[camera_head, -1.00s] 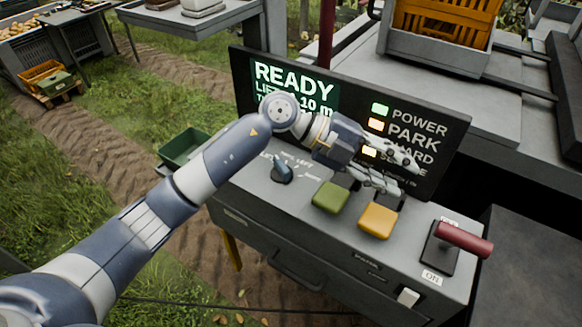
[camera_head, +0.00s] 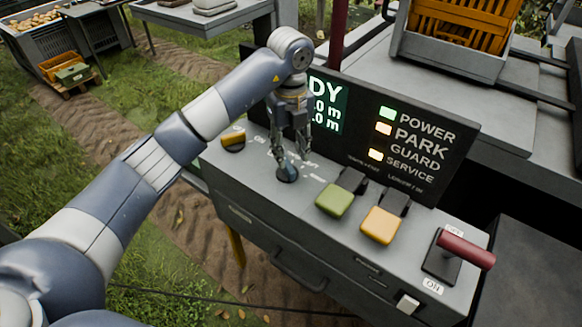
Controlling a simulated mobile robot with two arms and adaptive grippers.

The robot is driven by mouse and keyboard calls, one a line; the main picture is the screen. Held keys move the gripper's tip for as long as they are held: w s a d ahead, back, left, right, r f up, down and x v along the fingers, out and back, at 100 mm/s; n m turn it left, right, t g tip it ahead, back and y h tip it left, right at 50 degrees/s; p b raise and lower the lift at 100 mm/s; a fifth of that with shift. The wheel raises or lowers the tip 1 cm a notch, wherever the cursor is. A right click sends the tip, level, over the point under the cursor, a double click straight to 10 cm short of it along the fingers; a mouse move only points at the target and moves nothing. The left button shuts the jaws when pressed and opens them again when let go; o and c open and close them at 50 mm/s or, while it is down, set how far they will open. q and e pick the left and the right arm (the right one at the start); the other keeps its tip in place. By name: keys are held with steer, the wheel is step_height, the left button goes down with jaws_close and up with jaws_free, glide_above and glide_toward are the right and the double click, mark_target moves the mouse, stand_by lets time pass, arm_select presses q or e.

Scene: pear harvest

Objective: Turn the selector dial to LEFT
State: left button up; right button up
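The selector dial (camera_head: 287,175) is a small dark blue-grey knob on the grey console top, left of the green button. Its upper part is mostly hidden by my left gripper (camera_head: 290,155). That gripper points straight down, with its fingertips right at the dial. I cannot tell whether the fingers touch it or how far they are closed. The dial's pointing direction and most of its labels are hidden. My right gripper is not in view.
The console (camera_head: 300,210) also carries a yellow knob (camera_head: 233,140), a green button (camera_head: 334,202), a yellow button (camera_head: 381,226) and a red-handled lever (camera_head: 466,250). A black display panel (camera_head: 440,120) stands behind; my arm covers its left part.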

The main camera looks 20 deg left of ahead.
mark_target(291, 169)
arm_select(q)
step_height(291, 169, down, 6)
steer(key=shift+r+p, duration=0.25)
steer(key=shift+p, duration=0.6)
steer(key=shift+f, duration=0.55)
jaws_close()
